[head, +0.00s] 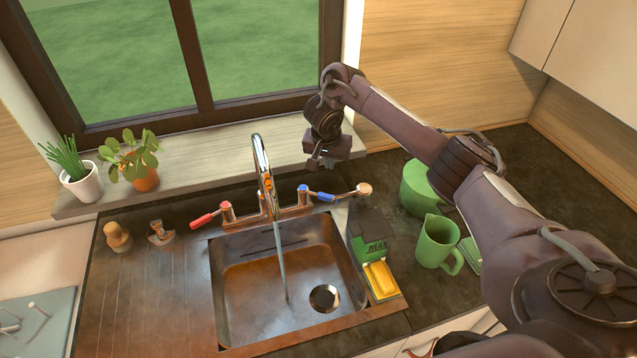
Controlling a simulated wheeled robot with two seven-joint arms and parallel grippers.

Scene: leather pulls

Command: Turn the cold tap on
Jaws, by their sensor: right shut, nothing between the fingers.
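The chrome tap (263,170) stands behind the sink, and a thin stream of water (281,260) runs from its spout into the basin. The cold tap's blue lever (322,196) is on the right side of the tap and points to the right. The hot tap's red lever (203,220) is on the left and points left and toward the front. My right gripper (316,164) is shut and empty, pointing down above and behind the blue lever, apparently apart from it. My left gripper is not in view.
Right of the basin (250,285) stand a dark green box (372,235), a yellow sponge (380,279), a green jug (437,240) and a green container (415,190). Potted plants (142,180) stand on the sill at left. The ribbed drainboard (150,290) is mostly clear.

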